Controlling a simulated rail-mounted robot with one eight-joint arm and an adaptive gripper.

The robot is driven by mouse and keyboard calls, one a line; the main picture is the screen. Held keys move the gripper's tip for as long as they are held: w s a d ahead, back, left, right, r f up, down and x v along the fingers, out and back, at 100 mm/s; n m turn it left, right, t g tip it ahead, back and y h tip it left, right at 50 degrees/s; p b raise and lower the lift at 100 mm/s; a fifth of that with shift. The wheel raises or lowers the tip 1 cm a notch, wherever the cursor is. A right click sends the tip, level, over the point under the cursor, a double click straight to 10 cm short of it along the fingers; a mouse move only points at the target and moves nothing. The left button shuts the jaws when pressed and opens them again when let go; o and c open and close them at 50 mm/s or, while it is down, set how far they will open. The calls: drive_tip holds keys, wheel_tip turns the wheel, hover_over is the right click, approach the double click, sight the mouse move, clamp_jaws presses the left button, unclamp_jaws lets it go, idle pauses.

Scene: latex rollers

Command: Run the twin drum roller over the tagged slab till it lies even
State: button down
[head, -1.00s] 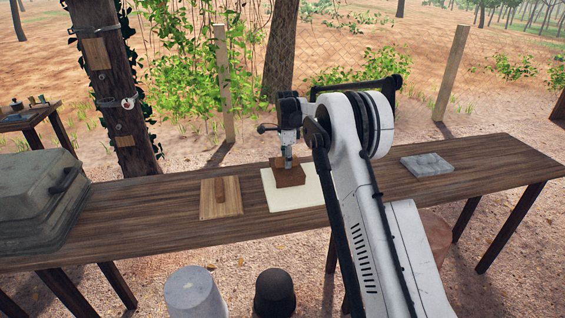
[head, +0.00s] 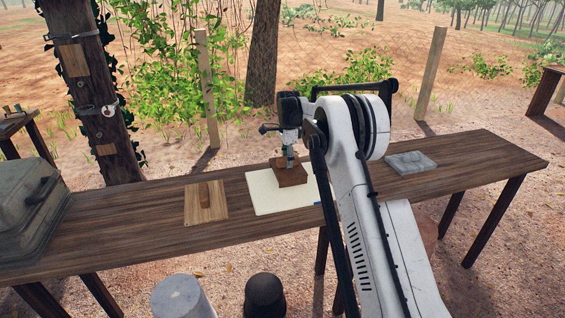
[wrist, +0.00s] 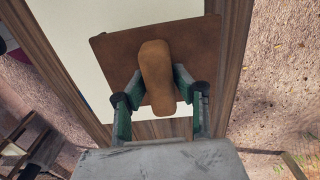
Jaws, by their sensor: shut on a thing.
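A brown block (head: 291,177) with a rounded upright grip is at the far right part of a flat cream sheet (head: 268,203) on the table. My gripper (head: 289,160) is shut on the block's grip; in the wrist view its green fingers (wrist: 158,100) clasp both sides of the tan grip (wrist: 155,62). The block's underside is hidden, so I cannot see any drums or whether it touches the sheet. A small blue mark (head: 318,203) shows at the sheet's right edge, partly beside my arm.
A grey slab (head: 410,162) lies on the right. A large grey case (head: 30,215) stands at the left end. Bare wooden table (head: 460,165) is clear at the far right.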

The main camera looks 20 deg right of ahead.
sight(274, 168)
drive_tip(key=shift+s+d+f+b, duration=0.1)
drive_tip(key=shift+d+b, duration=0.1)
drive_tip(key=shift+d, duration=1.4)
drive_tip(key=shift+s+d+b, duration=0.1)
drive_tip(key=shift+d+b, duration=0.1)
drive_tip(key=shift+d, duration=1.35)
drive_tip(key=shift+d+r, duration=0.2)
drive_tip(key=shift+d, duration=2)
drive_tip(key=shift+w+a+f+b, duration=0.1)
drive_tip(key=shift+a+b, duration=0.35)
drive_tip(key=shift+a, duration=1.75)
drive_tip(key=shift+a+f+b, duration=0.1)
drive_tip(key=shift+a+b, duration=0.3)
drive_tip(key=shift+a, duration=1.8)
drive_tip(key=shift+w+a+r+b, duration=0.1)
drive_tip(key=shift+a+b, duration=0.05)
drive_tip(key=shift+a, duration=1.7)
drive_tip(key=shift+w+a+r+b, duration=0.1)
drive_tip(key=shift+a+b, duration=0.05)
drive_tip(key=shift+a, duration=1.65)
drive_tip(key=shift+a+f+b, duration=0.2)
drive_tip(key=shift+a+b, duration=0.15)
drive_tip(key=shift+a, duration=3)
drive_tip(key=shift+r, duration=0.1)
wheel_tip(274, 168, up, 5)
drive_tip(key=shift+w+f+p, duration=0.1)
drive_tip(key=shift+p, duration=1)
